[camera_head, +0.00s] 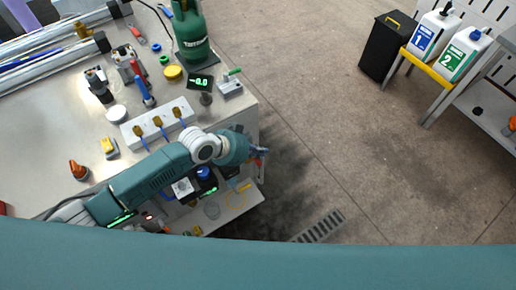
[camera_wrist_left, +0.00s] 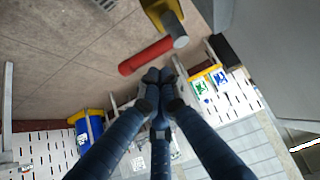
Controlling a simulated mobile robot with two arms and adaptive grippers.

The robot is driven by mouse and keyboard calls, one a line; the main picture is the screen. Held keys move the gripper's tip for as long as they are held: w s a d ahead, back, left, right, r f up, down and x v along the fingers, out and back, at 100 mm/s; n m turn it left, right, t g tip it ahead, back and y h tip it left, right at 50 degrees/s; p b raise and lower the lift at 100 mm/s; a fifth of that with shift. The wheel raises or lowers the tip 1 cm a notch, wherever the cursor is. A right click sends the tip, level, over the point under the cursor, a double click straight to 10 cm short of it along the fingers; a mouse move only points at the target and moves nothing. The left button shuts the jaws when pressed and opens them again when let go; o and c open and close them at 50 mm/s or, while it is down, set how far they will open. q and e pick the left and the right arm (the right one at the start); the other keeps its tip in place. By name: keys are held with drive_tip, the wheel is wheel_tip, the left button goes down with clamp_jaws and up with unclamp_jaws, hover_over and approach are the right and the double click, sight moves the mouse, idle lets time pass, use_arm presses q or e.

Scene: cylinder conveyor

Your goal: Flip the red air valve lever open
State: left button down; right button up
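A red lever (camera_wrist_left: 144,55) lies slanted across the upper middle of the left wrist view. Beside its right end are a grey round stub (camera_wrist_left: 173,30) and a yellow part (camera_wrist_left: 160,10). My left gripper (camera_head: 262,156) is just past the table's right edge in the head view, where the lever is hard to make out. In the left wrist view the dark blue fingers (camera_wrist_left: 157,78) come together just below the lever, with their tips close together. Nothing shows between them. I cannot tell whether they touch the lever. My right gripper is not in view.
My left arm reaches across the table's near part. Open floor (camera_head: 310,110) lies to the right. A rack with white jugs (camera_head: 433,34) stands at the far right.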

use_arm(q)
drive_tip(key=shift+s+a, duration=0.3)
drive_tip(key=shift+a, duration=0.05)
drive_tip(key=shift+d+f, duration=0.1)
drive_tip(key=shift+m+b, duration=0.4)
